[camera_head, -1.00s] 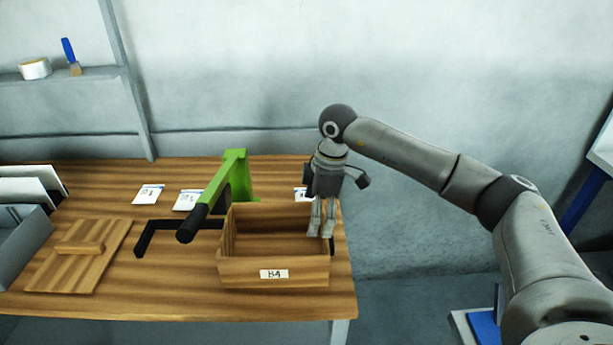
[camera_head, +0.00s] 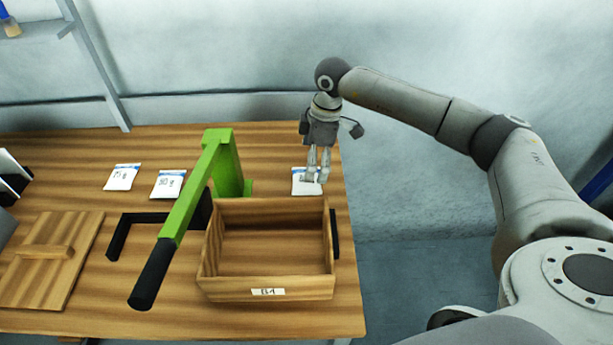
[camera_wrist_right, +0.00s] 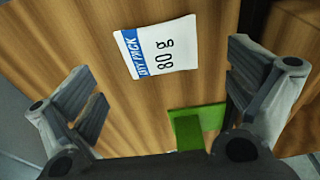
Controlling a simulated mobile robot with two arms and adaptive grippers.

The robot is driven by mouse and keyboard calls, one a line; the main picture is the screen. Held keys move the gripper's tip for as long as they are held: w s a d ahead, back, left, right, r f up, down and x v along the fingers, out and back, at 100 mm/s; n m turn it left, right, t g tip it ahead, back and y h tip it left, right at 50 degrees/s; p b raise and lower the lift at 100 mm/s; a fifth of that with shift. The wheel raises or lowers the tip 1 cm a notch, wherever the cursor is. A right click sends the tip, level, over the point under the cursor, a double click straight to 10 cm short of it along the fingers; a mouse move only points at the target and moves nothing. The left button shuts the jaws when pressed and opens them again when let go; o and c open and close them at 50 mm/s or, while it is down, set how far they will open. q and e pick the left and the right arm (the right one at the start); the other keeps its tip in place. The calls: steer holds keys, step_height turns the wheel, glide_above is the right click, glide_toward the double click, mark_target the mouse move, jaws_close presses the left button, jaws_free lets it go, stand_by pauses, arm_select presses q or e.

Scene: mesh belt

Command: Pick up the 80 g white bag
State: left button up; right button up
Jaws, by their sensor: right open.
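The white bag marked 80 g (camera_wrist_right: 160,52), with a blue band reading "PACK", lies flat on the wooden table in the right wrist view. In the head view the bag (camera_head: 301,187) lies behind the wooden box, partly hidden by my right gripper (camera_head: 317,180). My right gripper is open and empty, pointing down over the bag. In the wrist view its two fingers (camera_wrist_right: 165,82) stand apart on either side, with the bag a little beyond the line between them. I cannot tell the exact height above the bag. My left gripper is not in view.
A wooden box (camera_head: 222,291) with a label stands in front of the bag. A green press with a black handle (camera_head: 185,205) is to its left. Two other white bags (camera_head: 122,178) (camera_head: 168,185) lie further left, near a wooden lid (camera_head: 40,285). The table's right edge is close.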

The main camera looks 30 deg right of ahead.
steer(key=shift+w+f, duration=0.1)
steer(key=shift+f, duration=0.3)
steer(key=shift+w+a+f+p, duration=0.15)
steer(key=shift+f+p, duration=0.15)
steer(key=shift+p, duration=0.05)
steer(key=f, duration=0.1)
steer(key=a+f+p, duration=0.1)
steer(key=f, duration=0.1)
steer(key=shift+w+f, duration=0.15)
steer(key=shift+f, duration=0.1)
steer(key=shift+f+p, duration=0.3)
steer(key=shift+f, duration=0.15)
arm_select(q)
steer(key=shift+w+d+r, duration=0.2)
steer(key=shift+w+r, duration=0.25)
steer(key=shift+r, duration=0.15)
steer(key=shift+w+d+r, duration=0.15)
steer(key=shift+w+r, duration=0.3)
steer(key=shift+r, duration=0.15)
arm_select(e)
steer(key=c, duration=1.1)
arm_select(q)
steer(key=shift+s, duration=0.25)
arm_select(e)
steer(key=shift+r, duration=0.1)
